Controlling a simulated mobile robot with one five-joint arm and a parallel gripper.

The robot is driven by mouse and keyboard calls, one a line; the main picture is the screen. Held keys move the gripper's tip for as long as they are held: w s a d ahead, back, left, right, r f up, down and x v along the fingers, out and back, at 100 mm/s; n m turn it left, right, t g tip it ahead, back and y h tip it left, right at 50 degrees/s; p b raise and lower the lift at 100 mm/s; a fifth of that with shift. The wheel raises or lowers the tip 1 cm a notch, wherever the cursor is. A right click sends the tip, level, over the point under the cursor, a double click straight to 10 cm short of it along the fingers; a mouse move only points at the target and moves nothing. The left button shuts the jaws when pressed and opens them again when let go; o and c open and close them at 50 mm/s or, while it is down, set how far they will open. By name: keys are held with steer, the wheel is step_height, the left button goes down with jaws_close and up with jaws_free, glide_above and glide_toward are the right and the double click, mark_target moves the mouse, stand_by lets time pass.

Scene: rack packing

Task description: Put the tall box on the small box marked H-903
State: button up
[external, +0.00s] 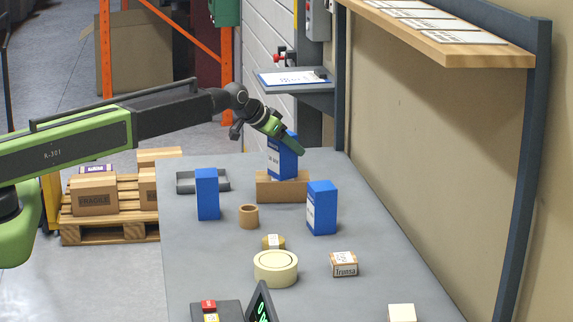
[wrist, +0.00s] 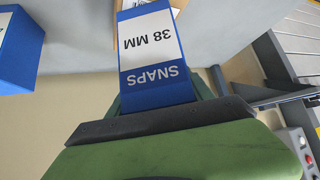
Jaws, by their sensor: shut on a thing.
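My gripper (external: 290,143) is shut on a blue tall box (external: 280,162). In the wrist view the box (wrist: 152,55) shows a white label reading "SNAPS 38 MM", between the fingers (wrist: 160,98). The box is close to upright, at the top of a low brown carton (external: 284,190); I cannot tell whether it touches it. Part of the carton shows beyond the box in the wrist view (wrist: 127,5). Two other blue boxes stand on the table, one at left (external: 207,195) and one at right (external: 322,208). No H-903 mark is readable. A small printed box (external: 344,265) stands at front right.
A wooden shelf (external: 470,55) overhangs the right side.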

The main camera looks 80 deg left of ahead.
steer(key=o, duration=1.7)
steer(key=shift+f, duration=0.1)
steer(key=shift+o, duration=0.2)
steer(key=shift+r, duration=0.2)
steer(key=p+v, duration=0.8)
steer(key=v, duration=0.4)
steer(key=shift+p, duration=0.4)
steer(key=shift+a+f, duration=0.1)
